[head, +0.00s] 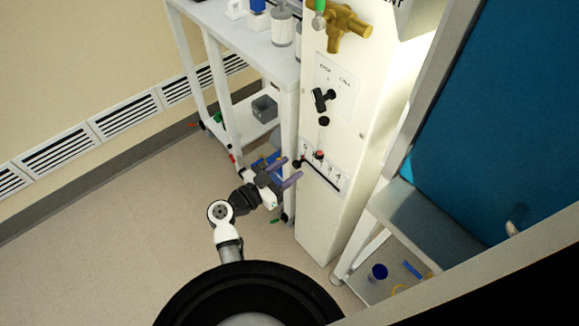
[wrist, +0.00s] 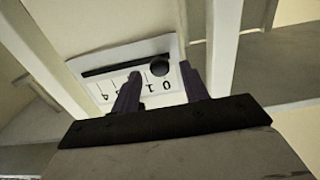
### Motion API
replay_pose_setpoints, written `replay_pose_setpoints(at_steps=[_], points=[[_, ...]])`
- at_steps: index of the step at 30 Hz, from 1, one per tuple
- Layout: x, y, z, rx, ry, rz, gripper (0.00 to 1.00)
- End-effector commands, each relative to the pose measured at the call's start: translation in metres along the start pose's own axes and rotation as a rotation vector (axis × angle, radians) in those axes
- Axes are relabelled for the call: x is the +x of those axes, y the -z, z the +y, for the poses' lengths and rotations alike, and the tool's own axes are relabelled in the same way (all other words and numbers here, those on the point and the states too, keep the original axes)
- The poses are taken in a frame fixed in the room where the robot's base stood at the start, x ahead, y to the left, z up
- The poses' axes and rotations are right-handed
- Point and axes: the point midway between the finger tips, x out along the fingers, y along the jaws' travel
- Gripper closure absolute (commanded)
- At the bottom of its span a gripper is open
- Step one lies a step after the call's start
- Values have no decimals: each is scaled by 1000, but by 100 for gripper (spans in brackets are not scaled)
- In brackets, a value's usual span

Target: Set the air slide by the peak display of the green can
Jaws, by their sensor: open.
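The air slide is a black slot on a white label plate (head: 328,176) low on the white cabinet column. Its dark round knob (head: 297,164) is at the slot's left end in the head view. In the wrist view the knob (wrist: 159,68) lies near the "0" mark, and the label appears upside down with further numbers to the left. My gripper (head: 293,167) is open in front of the slide. In the wrist view its fingers (wrist: 158,76) appear either side of the knob; contact cannot be told. No green can or peak display is recognisable.
A black lever (head: 321,99) and a brass valve (head: 342,27) are higher on the column. A white shelf cart (head: 290,130) stands close on the left. A grey-topped stand (head: 425,215) is on the right. Floor (head: 130,220) is clear at left.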

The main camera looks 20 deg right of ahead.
Motion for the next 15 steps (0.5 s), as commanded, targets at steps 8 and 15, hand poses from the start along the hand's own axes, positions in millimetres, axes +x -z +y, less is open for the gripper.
replay_pose_setpoints(at_steps=[8, 15], points=[[11, 0, 0, 0, 1, 1, 55], [11, 0, 0, 0, 1, 1, 66]])
